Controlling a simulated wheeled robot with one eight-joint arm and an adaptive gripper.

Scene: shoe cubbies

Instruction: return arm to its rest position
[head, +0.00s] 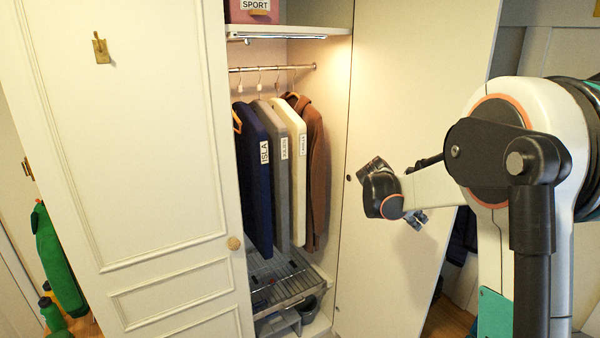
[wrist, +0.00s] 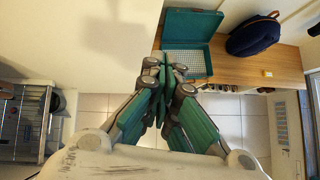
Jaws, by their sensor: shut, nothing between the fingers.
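My gripper (wrist: 163,82) shows in the wrist view with its green-padded fingers drawn together and nothing between them. In the head view my arm reaches in from the right. Its dark far end stands in front of the wardrobe's right door, and the fingers are too small there to make out clearly. The gripper is apart from the hanging garments.
The open wardrobe holds a navy garment bag (head: 254,180), a grey one (head: 280,185), a white one (head: 293,150) and a brown coat (head: 313,165). A wire rack (head: 280,280) sits below. The wrist view shows a teal box (wrist: 190,30) and a dark blue bag (wrist: 253,36) on a wooden bench (wrist: 265,68). Tiled floor lies clear beneath.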

